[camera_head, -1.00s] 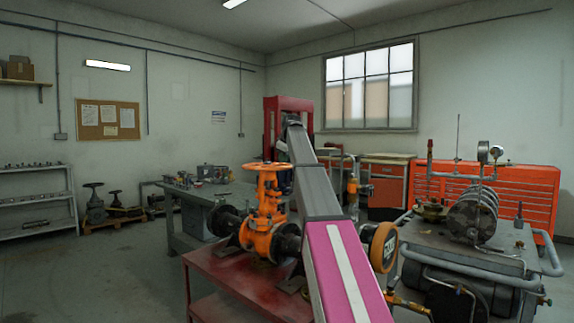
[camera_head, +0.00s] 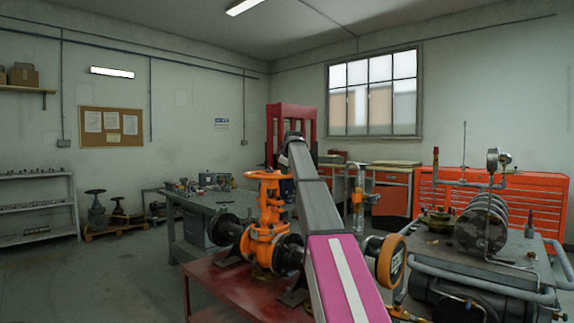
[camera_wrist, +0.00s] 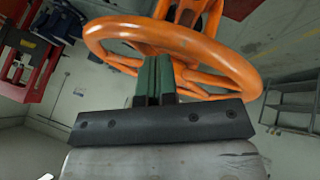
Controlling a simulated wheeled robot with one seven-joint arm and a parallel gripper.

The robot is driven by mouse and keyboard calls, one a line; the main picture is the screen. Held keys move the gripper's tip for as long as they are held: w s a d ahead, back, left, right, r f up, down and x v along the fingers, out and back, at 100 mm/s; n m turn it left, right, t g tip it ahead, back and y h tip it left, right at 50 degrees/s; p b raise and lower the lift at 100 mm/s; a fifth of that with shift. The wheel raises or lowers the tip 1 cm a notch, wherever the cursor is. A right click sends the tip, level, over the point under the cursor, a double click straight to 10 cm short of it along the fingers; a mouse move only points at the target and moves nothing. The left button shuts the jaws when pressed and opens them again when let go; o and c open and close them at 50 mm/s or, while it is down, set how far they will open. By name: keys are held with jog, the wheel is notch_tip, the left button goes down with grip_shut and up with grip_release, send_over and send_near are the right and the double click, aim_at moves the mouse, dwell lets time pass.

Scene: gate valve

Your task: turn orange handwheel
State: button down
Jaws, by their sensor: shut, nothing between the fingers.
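The orange handwheel (camera_head: 268,175) sits on top of the orange gate valve (camera_head: 264,238), which is bolted between dark flanges on a red table. In the wrist view the handwheel's rim (camera_wrist: 205,45) fills the upper middle, with its spokes beneath. My gripper (camera_wrist: 155,75) is shut and empty. Its green fingers point at the wheel and overlap the near part of the rim and a spoke in the picture. I cannot tell whether they touch it. In the head view my arm passes to the right of the valve and my fingers cannot be made out.
The red table (camera_head: 235,285) bears the valve. A grey workbench (camera_head: 190,225) stands behind at left. A grey machine with pipes and a gauge (camera_head: 480,250) stands at right. Open floor (camera_head: 90,280) lies at left.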

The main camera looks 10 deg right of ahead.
jog(key=shift+w+f, duration=0.25)
jog(key=shift+f, duration=0.15)
jog(key=shift+w+d+n, duration=0.15)
jog(key=shift+w+n, duration=0.05)
jog(key=shift+n, duration=0.2)
jog(key=shift+w+d+y, duration=0.1)
jog(key=shift+y, duration=0.2)
